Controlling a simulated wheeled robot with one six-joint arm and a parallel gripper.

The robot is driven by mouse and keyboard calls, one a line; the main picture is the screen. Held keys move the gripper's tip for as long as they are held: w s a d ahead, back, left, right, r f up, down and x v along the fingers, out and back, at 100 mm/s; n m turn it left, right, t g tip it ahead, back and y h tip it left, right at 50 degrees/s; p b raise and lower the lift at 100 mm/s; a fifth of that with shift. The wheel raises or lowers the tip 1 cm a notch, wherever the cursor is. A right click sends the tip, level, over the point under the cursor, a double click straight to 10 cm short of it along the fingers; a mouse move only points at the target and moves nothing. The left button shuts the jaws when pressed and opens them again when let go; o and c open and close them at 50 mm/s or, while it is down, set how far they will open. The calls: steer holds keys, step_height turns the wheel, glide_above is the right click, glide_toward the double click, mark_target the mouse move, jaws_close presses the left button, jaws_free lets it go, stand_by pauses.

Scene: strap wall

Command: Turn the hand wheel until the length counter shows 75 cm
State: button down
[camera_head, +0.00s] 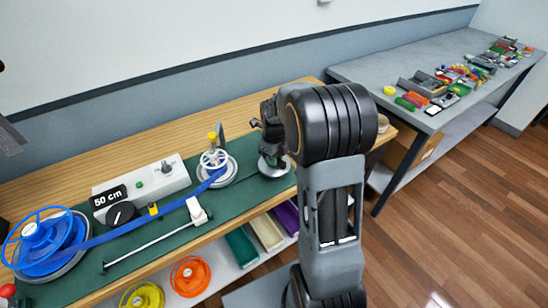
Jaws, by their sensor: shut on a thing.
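The length counter (109,197) on the grey-white box reads "50 cm". A blue strap (125,228) runs from the blue reel (45,240) at the left to a white spoked hand wheel (214,160) with an upright yellow knob. My gripper (271,157) is to the right of this wheel, pointing down, low over a round whitish disc (266,173) on the green mat. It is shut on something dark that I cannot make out. My arm hides part of this spot.
A black knob (122,213) sits in front of the counter box. A white slider (196,210) is on a rod at the mat's front edge. Yellow (142,296) and orange (190,275) reels are on the shelf below. A grey table (420,75) with several small parts stands at the right.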

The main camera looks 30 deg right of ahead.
steer(key=c, duration=1.1)
jaws_free()
step_height(320, 180, up, 14)
steer(key=shift+f, duration=0.1)
